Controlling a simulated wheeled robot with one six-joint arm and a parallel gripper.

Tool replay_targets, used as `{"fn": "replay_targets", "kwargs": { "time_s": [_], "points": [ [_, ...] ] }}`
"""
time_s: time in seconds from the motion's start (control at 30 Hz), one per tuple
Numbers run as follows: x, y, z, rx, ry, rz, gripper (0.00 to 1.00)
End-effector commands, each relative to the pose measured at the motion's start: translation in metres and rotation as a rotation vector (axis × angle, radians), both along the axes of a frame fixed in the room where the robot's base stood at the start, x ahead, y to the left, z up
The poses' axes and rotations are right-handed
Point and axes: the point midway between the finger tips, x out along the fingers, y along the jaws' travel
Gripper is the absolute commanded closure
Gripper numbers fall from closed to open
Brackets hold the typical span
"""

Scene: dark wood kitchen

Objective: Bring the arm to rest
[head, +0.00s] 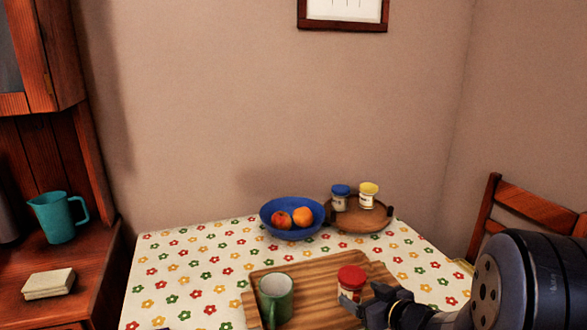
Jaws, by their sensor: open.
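My gripper (366,304) reaches in from the lower right, low over the wooden board (318,277). Its fingers are open beside a small jar with a red lid (351,275), which stands upright on the board. One finger overlaps the lower part of the jar in this view, and I cannot tell if it touches. My arm fills the lower right corner and hides part of the table's front right.
A green mug (276,299) stands on the board's left. Behind are a blue bowl (292,232) with fruit and a round wooden tray (359,226) with a blue-lidded jar (340,198) and a yellow-lidded jar (368,195). The flowered tablecloth (190,275) is clear at left.

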Motion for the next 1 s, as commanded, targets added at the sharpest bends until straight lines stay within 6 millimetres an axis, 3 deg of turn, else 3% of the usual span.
{"fn": "replay_targets", "kwargs": {
  "time_s": [0.3, 0.4, 0.5, 1.0],
  "points": [
    [0.048, 0.024, -0.028, 0.001, 0.003, 0.001, 0.25],
    [0.046, 0.022, -0.007, 0.0, -0.002, -0.001, 0.25],
    [0.046, 0.022, -0.002, 0.0, -0.001, 0.0, 0.25],
    [0.045, 0.022, -0.003, 0.0, 0.001, 0.0, 0.25]
  ]
}}
